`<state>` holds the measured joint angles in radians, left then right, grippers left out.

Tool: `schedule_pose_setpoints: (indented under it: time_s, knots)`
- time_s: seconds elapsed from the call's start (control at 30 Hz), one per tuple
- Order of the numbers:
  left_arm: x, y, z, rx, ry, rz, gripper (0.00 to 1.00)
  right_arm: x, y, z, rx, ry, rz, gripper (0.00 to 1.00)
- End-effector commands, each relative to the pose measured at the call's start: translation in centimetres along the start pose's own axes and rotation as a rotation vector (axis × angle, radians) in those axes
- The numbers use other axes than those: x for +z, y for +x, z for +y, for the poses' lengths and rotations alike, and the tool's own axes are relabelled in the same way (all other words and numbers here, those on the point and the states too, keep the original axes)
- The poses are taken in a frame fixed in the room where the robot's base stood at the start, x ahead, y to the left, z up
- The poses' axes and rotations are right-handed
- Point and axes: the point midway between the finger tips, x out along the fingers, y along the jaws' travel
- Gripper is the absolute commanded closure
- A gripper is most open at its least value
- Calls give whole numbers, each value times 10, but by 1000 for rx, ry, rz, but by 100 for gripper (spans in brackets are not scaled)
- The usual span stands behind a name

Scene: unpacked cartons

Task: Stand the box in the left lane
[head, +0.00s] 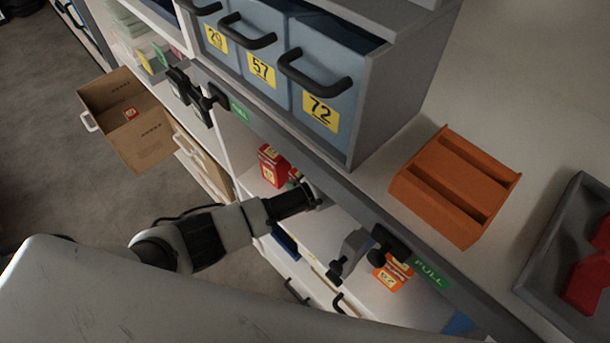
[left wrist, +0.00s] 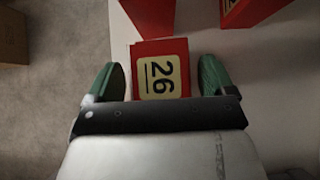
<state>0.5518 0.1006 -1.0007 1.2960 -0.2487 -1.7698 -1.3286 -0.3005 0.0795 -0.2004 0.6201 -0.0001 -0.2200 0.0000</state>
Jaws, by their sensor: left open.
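A red box (left wrist: 160,70) with a cream label reading 26 is in the left wrist view. The green fingers of my left gripper (left wrist: 158,82) are apart, one on each side of it, with gaps showing. In the head view my left gripper (head: 306,192) reaches into the shelf under the bench; its fingertips are mostly hidden. A red box (head: 269,166) stands on that shelf just beyond it. An orange tray (head: 430,219) with two long lanes lies on the bench top; both lanes look empty. My right gripper is not in view.
Blue-grey bins (head: 325,83) numbered 29, 57 and 72 stand on the bench. The bench's front edge (head: 345,190) overhangs the shelf. An orange box (head: 391,274) is on the shelf to the right. A grey tray (head: 548,250) holds red things. An open carton (head: 140,140) is at left.

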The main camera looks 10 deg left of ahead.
Motion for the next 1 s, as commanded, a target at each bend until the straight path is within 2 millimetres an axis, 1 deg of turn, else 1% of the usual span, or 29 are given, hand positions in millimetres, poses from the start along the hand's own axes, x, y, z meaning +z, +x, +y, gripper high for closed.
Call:
schedule_pose_setpoints:
  time_s: [0.17, 0.3, 0.4, 0.43, 0.47, 0.5, 0.6, 0.7, 1.0]
  knots:
    - [0, -33, -1, -7, -1, 4, 16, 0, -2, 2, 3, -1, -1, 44]
    - [0, -64, -1, -7, 0, 3, 16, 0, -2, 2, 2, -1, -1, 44]
    - [0, -84, -1, -5, -1, 2, 16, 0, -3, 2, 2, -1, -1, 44]
    - [0, -90, -1, -5, 0, 2, 16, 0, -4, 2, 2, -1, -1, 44]
    - [3, -98, 0, -3, 1, 4, 16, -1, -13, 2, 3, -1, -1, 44]
    - [3, -102, 0, -2, 2, 4, 16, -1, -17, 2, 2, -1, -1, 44]
    - [2, -111, 0, -1, 1, 3, 16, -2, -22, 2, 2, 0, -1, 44]
    - [1, -114, 0, -1, 0, 1, 16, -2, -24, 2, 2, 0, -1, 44]
    - [0, -114, 0, -1, 0, 0, 16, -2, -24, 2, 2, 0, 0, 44]
